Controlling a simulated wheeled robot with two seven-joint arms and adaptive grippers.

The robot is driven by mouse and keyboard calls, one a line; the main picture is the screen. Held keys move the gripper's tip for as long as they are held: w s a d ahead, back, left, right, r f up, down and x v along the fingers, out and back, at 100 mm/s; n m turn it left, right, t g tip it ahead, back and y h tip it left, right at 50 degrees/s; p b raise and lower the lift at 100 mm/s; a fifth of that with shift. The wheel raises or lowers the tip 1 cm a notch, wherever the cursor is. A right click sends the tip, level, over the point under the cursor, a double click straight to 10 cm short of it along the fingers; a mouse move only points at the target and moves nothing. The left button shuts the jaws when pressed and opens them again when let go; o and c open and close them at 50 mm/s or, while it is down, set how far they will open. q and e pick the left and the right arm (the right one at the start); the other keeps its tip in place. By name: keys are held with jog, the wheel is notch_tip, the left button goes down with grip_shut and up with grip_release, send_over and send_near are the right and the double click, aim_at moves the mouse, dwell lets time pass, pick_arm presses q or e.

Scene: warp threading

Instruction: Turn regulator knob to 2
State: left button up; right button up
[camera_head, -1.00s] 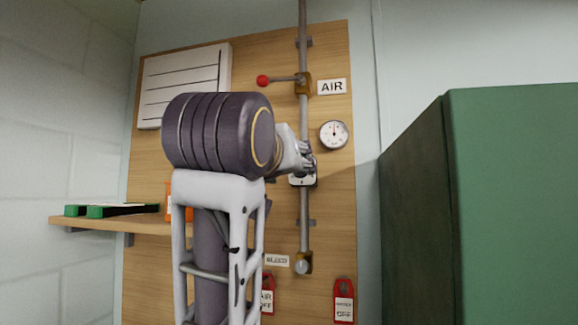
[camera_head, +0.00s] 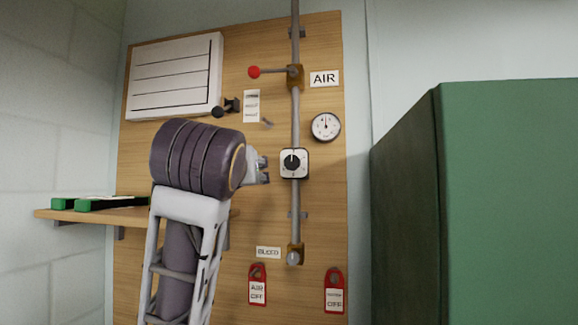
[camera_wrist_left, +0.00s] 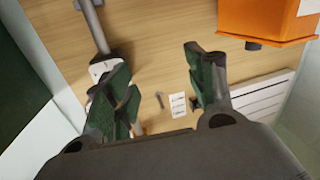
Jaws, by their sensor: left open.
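The regulator is a white square plate with a round black knob (camera_head: 292,163) on the vertical grey pipe. A light mark shows near the top of the knob; the scale is too small to read. My left gripper (camera_head: 266,170) is open and empty, just left of the regulator and apart from it. In the left wrist view the two dark green fingers (camera_wrist_left: 165,85) are spread. The white regulator plate (camera_wrist_left: 102,70) shows there beyond the left finger, which partly covers it. My right gripper is in neither view.
A gauge (camera_head: 326,126) sits right of the pipe, with a red-ended lever (camera_head: 273,71) above and a bleed valve (camera_head: 294,255) below. A shelf (camera_head: 135,215) is at left. A green cabinet (camera_head: 510,200) blocks the right. An orange box (camera_wrist_left: 262,20) shows in the wrist view.

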pick_arm(q)
jog(key=a+f+y, duration=0.1)
jog(key=a+y, duration=0.1)
jog(key=a, duration=0.2)
jog(key=m+t+h, duration=0.4)
jog(key=m+h, duration=0.4)
jog(key=h, duration=0.1)
send_near(291, 164)
jog(key=v, duration=0.5)
jog(key=shift+s+r, duration=0.2)
jog(key=shift+r, duration=0.05)
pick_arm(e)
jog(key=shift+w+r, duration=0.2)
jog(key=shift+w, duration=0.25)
pick_arm(q)
jog(key=shift+w, duration=0.1)
jog(key=p+x, duration=0.4)
jog(key=x, duration=0.7)
jog(key=shift+w+p, duration=0.25)
jog(key=shift+p, duration=0.15)
jog(key=shift+p+x, duration=0.35)
jog(key=shift+x, duration=0.7)
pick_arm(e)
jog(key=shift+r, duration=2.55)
